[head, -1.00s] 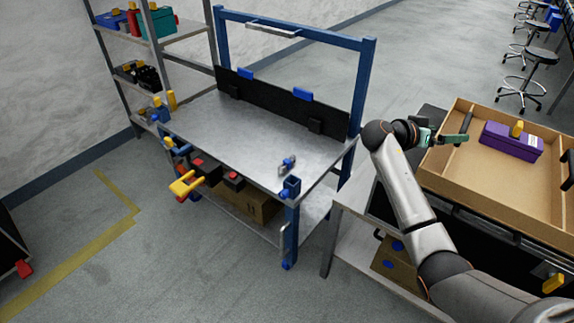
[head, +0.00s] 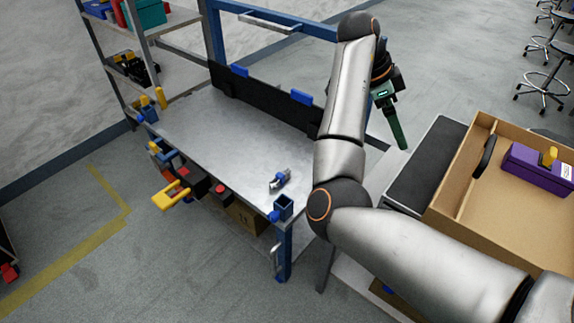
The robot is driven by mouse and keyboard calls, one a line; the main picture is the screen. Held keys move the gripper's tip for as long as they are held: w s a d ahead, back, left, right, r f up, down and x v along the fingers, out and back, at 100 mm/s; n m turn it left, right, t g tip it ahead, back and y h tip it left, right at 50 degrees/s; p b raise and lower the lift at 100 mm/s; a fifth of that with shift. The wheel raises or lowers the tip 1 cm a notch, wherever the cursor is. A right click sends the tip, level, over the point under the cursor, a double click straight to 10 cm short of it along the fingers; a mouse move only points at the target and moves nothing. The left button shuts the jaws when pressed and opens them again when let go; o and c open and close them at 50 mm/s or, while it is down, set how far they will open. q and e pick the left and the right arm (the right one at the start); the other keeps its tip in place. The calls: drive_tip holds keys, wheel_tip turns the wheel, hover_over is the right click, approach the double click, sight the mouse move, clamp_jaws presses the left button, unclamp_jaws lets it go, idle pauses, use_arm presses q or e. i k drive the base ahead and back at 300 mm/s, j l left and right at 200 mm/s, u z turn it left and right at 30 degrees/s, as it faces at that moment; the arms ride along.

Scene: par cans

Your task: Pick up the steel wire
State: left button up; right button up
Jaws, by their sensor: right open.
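My right gripper (head: 401,142) hangs in the air in the upper middle of the head view, fingers pointing down, left of the wooden tray. Its jaws are open, and I see nothing between them. My left gripper is not in view. I cannot make out a clear steel wire. A small grey and blue item (head: 280,180) lies on the metal tabletop of the blue-framed workbench (head: 200,125), near its front right corner. I cannot tell whether it is the wire. The right gripper is apart from it, to its upper right.
The wooden tray (head: 475,168) stands at right with a purple box (head: 538,172) in it. A dark panel (head: 424,168) lies beside it. Yellow clamp-like handles (head: 170,196) jut from the bench front. A shelf rack (head: 165,24) stands behind left. Most of the bench top is clear.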

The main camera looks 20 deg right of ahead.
sight(280, 178)
drive_tip(key=i+l, duration=0.75)
